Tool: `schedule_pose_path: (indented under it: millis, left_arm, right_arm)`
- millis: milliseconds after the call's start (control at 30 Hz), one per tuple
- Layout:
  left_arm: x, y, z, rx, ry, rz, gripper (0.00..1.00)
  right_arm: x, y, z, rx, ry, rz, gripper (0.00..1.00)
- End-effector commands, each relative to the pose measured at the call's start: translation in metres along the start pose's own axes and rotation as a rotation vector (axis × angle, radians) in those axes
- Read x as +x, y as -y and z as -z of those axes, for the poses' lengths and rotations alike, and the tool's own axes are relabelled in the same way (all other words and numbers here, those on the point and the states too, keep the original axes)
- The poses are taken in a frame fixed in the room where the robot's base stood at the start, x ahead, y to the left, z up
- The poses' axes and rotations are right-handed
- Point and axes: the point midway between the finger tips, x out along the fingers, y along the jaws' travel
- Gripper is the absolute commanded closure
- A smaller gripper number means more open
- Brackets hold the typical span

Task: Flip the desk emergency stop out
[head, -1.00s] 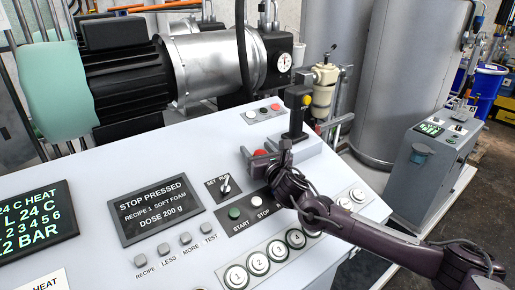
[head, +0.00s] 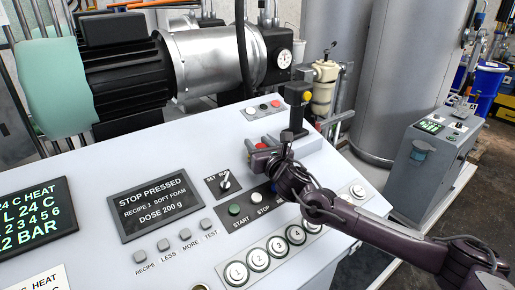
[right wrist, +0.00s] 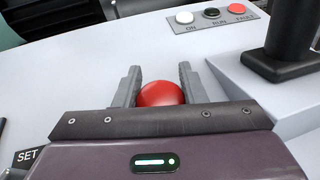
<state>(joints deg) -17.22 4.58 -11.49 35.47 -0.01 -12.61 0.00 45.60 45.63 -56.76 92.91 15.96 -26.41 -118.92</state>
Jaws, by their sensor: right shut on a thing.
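The emergency stop is a round red button on the sloping grey desk. Its red cap (head: 261,146) shows just past my right gripper in the head view. In the right wrist view the red cap (right wrist: 161,94) sits between the two grey fingers. My right gripper (right wrist: 158,88) is shut on the cap, low over the desk top. The cap's base and lower side are hidden by the gripper. The desk display (head: 155,207) reads "STOP PRESSED", "RECIPE 1 SOFT FOAM", "DOSE 200 g". My left gripper is in neither view.
A small lamp plate (right wrist: 214,15) lies farther back. The SET/RUN key switch (head: 225,184) and START button (head: 234,209) are nearby. A dark motor (head: 130,75) and grey tanks stand behind.

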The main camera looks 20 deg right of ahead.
Motion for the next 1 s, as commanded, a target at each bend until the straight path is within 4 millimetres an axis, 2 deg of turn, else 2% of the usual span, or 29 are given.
schedule_pose_path:
  millis: [167,200,367,733,1000]
  left_arm:
    - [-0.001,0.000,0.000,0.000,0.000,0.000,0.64]
    - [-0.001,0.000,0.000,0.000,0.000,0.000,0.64]
    - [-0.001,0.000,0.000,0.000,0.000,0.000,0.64]
    - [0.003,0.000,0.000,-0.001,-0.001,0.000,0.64]
    - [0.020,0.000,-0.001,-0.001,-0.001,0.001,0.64]
  right_arm:
    - [0.000,0.000,-0.005,0.002,0.008,0.000,1.00]
    - [0.000,0.000,-0.005,0.002,0.009,0.000,0.60]
    - [0.000,0.000,-0.004,0.001,0.008,0.000,0.41]
    - [-0.006,0.001,-0.002,0.000,0.005,0.001,0.41]
    - [-0.047,0.001,0.001,0.000,0.006,0.000,0.41]
